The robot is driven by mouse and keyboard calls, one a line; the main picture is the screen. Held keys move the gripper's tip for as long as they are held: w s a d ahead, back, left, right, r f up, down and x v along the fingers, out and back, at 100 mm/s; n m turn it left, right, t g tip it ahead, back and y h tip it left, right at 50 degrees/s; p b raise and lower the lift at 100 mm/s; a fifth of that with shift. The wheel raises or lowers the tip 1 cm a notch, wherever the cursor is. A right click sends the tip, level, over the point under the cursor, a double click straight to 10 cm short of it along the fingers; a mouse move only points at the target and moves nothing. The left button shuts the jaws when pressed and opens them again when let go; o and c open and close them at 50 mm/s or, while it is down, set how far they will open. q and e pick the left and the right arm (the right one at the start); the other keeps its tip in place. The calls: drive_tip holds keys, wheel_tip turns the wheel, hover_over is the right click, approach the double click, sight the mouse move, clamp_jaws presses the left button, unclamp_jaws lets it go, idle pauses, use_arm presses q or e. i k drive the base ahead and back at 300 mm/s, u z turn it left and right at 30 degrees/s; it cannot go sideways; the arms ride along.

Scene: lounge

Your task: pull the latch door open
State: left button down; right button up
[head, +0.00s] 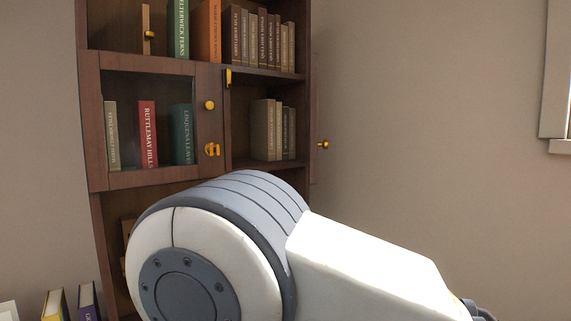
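A wooden cabinet door with a glass pane (143,180) is at the left of the bookcase in the head view and looks closed. It has a round gold knob (209,105) and, below it, a gold latch (212,149) on its right stile. Books show behind the glass. A large white and grey link of my own arm fills the lower middle and right and hides the lower bookcase. Neither of my gripper's fingers can be seen.
The compartment to the right is open, with books (262,130) inside. A gold knob (323,144) sticks out at the bookcase's right side. Another gold knob (150,35) is at upper left. Books (55,305) stand at lower left.

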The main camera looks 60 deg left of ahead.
sight(313, 144)
drive_tip(key=k, duration=0.4)
drive_tip(key=u, duration=1.15)
drive_tip(key=i, duration=0.5)
drive_tip(key=z, duration=0.05)
